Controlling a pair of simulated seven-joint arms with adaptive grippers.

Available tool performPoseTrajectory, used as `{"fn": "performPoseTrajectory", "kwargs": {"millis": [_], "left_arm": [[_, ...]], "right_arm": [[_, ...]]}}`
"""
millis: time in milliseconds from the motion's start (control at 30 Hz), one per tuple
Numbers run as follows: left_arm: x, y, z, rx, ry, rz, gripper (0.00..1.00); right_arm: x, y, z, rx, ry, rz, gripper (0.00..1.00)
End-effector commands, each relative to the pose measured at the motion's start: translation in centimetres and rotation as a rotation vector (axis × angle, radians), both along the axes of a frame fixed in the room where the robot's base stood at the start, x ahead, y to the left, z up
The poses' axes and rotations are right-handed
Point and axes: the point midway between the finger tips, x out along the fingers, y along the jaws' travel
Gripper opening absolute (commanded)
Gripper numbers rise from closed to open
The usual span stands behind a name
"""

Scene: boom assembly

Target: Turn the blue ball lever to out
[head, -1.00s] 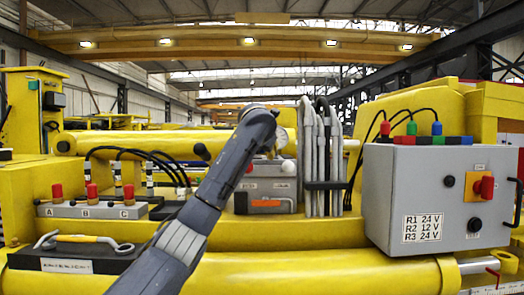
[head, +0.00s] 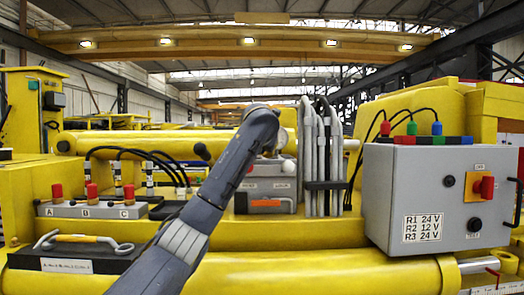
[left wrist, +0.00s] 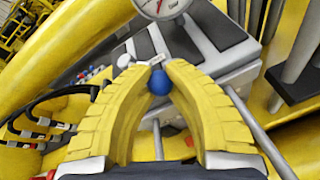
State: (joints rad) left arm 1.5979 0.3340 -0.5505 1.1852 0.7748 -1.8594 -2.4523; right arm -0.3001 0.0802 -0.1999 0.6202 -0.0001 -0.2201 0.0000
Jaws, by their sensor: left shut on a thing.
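The blue ball (left wrist: 159,83) of the lever shows in the left wrist view, between the yellow fingers of my left gripper (left wrist: 158,72). The fingers close in an arch around it, with their tips just beyond the ball. Part of a pale label or plate shows at the tips. In the head view my left arm covers the blue ball and the gripper's fingers. A grey lever block (head: 267,187) with small labels stands right of my forearm. The lever's exact position cannot be told. My right gripper is not in view.
A white ball knob (head: 289,167) and a black ball knob (head: 201,149) are close to my arm. Grey hoses (head: 308,160) stand right of the block. A grey control box (head: 425,200) is at right. A pressure gauge (left wrist: 162,5) shows in the wrist view.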

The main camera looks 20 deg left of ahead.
Motion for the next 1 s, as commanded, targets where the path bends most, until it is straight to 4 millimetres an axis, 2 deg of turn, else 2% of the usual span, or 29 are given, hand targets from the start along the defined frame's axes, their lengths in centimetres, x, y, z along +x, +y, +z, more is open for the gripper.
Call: {"fn": "performPoseTrajectory", "kwargs": {"millis": [167,367,400,700,1000], "left_arm": [[0.44,-0.35,0.32,0.001,-0.005,0.069,0.00],[0.41,-0.32,0.35,0.000,-0.006,0.070,0.00],[0.40,-0.30,0.35,0.000,-0.006,0.070,0.14],[0.45,-0.31,0.20,0.000,-0.004,0.070,0.49],[0.32,-0.40,0.21,0.000,-0.003,0.070,0.49]], "right_arm": [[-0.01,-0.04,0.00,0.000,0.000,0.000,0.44],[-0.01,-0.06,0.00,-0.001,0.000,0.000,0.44],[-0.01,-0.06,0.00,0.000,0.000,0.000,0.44],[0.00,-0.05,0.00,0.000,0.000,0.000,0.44],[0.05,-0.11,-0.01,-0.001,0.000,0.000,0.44]]}}
